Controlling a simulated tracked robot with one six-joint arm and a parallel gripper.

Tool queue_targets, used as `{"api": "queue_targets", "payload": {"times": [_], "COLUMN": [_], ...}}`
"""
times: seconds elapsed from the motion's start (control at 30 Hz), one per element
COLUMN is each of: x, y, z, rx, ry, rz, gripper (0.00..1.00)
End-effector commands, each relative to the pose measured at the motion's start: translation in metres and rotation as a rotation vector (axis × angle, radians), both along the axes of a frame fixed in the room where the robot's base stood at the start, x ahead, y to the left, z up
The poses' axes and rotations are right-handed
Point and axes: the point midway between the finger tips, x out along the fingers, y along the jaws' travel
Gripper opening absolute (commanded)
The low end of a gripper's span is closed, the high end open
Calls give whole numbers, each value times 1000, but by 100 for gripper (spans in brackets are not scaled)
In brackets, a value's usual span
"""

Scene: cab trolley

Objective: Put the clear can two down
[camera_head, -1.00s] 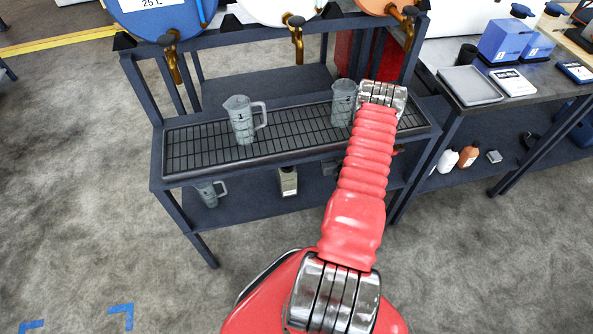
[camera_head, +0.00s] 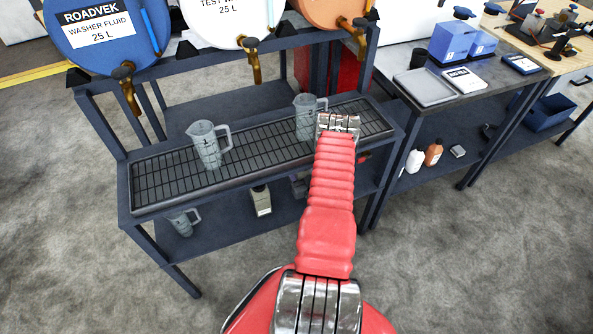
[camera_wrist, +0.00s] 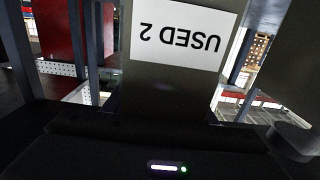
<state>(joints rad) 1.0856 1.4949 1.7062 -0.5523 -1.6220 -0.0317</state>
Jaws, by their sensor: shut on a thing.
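In the wrist view a grey-beige can labelled USED 2 (camera_wrist: 178,35) fills the middle, its white label upside down, right against my gripper (camera_wrist: 165,125). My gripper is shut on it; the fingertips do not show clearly. In the head view my wrist reaches to the right part of the grated shelf, and the jaws and the held can are hidden behind it. Two clear measuring jugs stand upright on the grating: a left jug (camera_head: 207,145) and a right jug (camera_head: 306,117), whose handle is just left of my wrist.
A pale container (camera_head: 261,200) and another jug (camera_head: 181,222) stand on the lower shelf. A blue drum (camera_head: 105,35) and other drums with taps hang over the grating (camera_head: 165,178). At right a bench holds a grey tray (camera_head: 424,88). Open floor lies in front.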

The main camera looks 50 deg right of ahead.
Motion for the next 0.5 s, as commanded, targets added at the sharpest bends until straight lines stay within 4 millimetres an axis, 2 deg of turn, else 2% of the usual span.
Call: {"api": "queue_targets", "payload": {"times": [0.3,0.5], "x": [0,0], "y": [0,-1], "z": [-31,-35], "rx": [-1,-2], "ry": [-2,-2], "rz": [0,-1], "gripper": [6,6]}}
